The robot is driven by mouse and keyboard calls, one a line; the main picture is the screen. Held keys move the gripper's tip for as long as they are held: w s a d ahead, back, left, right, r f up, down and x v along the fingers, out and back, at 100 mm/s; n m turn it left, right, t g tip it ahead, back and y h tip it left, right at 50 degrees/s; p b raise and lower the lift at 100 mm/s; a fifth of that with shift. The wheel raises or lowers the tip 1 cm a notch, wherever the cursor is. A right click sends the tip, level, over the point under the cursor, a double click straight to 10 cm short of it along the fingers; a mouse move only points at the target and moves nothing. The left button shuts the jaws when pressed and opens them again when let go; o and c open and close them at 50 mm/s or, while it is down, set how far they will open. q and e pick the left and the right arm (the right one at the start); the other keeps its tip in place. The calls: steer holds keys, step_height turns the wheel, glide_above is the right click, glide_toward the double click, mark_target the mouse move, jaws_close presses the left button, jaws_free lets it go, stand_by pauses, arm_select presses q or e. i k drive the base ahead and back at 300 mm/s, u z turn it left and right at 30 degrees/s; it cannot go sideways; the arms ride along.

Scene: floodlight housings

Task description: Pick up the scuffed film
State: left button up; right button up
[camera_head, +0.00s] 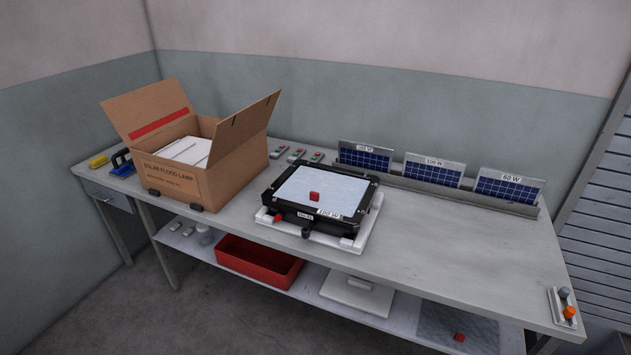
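A pale blue, faintly speckled film (324,183) with a red tab (314,196) lies over the face of the black floodlight housing (276,203) on the table. A second, greyer sheet (445,322) with a red tab (459,337) lies on the lower shelf at the right, partly hidden by the tabletop. Scuff marks are too fine to make out clearly on either. The housing carries a label reading about 100 W and rests on a white stand (347,242). Neither of my grippers is in view.
An open cardboard box (172,184) with white contents stands left of the housing. Three solar panels (432,171) stand in a rack at the back. A red bin (240,264) is on the lower shelf (407,322).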

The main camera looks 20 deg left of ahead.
mark_target(340, 195)
steer(key=u, duration=0.85)
steer(key=i, duration=1)
steer(key=u, duration=0.25)
